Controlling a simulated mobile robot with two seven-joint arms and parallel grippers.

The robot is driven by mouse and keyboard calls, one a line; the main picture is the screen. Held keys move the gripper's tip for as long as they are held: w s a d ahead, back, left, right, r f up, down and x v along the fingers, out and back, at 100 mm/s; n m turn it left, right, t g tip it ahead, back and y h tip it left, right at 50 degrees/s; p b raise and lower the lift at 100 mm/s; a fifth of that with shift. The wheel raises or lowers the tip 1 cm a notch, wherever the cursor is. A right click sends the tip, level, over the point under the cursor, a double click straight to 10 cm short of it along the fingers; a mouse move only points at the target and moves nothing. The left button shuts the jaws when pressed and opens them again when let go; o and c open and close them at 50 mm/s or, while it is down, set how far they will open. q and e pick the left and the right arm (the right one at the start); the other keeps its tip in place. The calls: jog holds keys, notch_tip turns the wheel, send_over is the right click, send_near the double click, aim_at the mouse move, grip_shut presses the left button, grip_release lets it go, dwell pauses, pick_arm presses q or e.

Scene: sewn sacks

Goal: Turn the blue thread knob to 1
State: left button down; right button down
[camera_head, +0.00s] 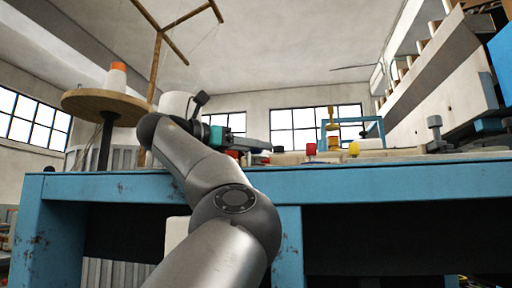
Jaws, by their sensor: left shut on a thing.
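My left arm reaches up over the blue table, and its left gripper (266,147) is at the row of small knobs behind the table's front edge. The number marks on the knob are not visible from here. A red knob (311,149) and a yellow knob (353,149) stand to the right, apart from the gripper. My right gripper is out of view.
The blue table (390,178) has a worn front edge. A round wooden stand (106,104) with an orange-topped white cone (116,77) is at left. A grey knob-like post (435,134) and a large white machine (445,95) stand at right.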

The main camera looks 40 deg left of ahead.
pick_arm(q)
jog(key=c, duration=0.6)
grip_release()
jog(key=shift+c, duration=0.2)
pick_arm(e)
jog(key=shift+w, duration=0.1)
pick_arm(q)
jog(key=shift+s+a, duration=0.15)
jog(key=shift+s, duration=0.35)
jog(key=v, duration=0.4)
jog(key=shift+s+a+b, duration=0.1)
jog(key=shift+s+b, duration=0.3)
jog(key=b+v, duration=0.3)
jog(key=v, duration=0.4)
jog(key=shift+s+a, duration=0.15)
jog(key=shift+s, duration=0.15)
jog(key=shift+b+v, duration=0.35)
jog(key=shift+v, duration=0.5)
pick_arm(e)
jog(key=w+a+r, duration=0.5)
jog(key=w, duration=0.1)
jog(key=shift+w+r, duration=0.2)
